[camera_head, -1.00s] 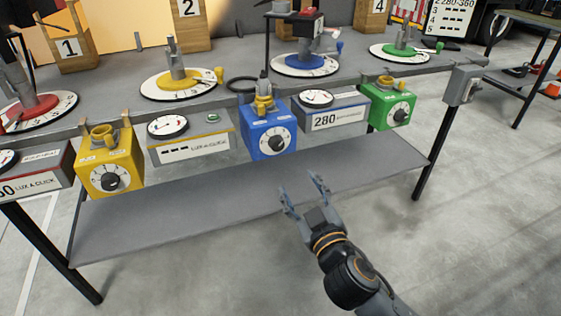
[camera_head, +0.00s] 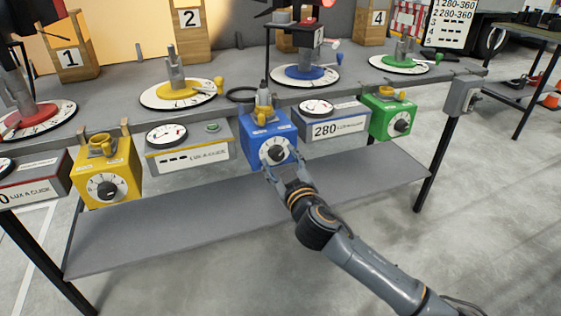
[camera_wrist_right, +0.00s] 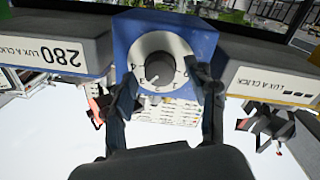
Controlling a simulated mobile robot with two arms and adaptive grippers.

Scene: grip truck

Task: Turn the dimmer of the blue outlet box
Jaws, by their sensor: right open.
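The blue outlet box (camera_head: 266,132) hangs on the front edge of the workbench, with a black dimmer knob (camera_head: 275,153) on a white dial on its front face. My right gripper (camera_head: 283,170) is open at the lower front of this box. In the right wrist view, the blue box (camera_wrist_right: 185,30) fills the upper middle, and its dial with the dark knob (camera_wrist_right: 159,72) lies between and just beyond the two spread fingers of my right gripper (camera_wrist_right: 165,95). I cannot tell whether a finger touches the box. My left gripper is not in view.
A yellow box (camera_head: 108,172) and a green box (camera_head: 391,115) with similar dials hang on the same edge. Grey display boxes flank the blue one, one reading 280 (camera_head: 335,122). A lower shelf (camera_head: 180,225) runs beneath; the floor at right is open.

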